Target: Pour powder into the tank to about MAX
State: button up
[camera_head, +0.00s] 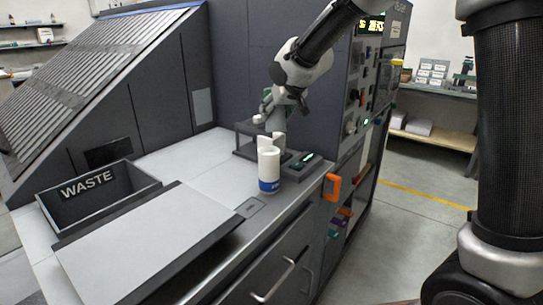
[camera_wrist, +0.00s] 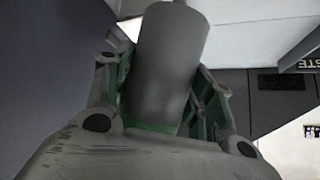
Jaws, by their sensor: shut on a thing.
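My gripper (camera_head: 270,103) is shut on a grey cylinder (camera_wrist: 170,65), which stands between its green-lined fingers in the wrist view. In the head view the grey cylinder (camera_head: 277,121) shows below the fingers, over a dark grey frame-like unit (camera_head: 245,129) on the counter. I cannot tell whether it touches the unit. A white bottle with a blue band (camera_head: 268,172) stands upright on the counter in front of the unit, apart from my gripper. The tank, its MAX mark and any powder cannot be made out.
A small green-lit display (camera_head: 308,158) lies right of the bottle. A dark bin marked WASTE (camera_head: 88,187) is at the left, behind a raised grey panel (camera_head: 145,245). A control panel rises behind the counter's right side.

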jog(key=shift+s+r, duration=0.1)
dwell(0.3)
jog(key=shift+s+d+r, duration=0.1)
jog(key=shift+s+r, duration=0.4)
jog(key=shift+s, duration=0.3)
jog(key=shift+s+a+r, duration=0.1)
jog(key=shift+s+r, duration=0.35)
jog(key=shift+s, duration=0.35)
jog(key=shift+s+d+r, duration=0.1)
jog(key=shift+s+r, duration=0.4)
jog(key=shift+s, duration=0.3)
jog(key=shift+w, duration=0.1)
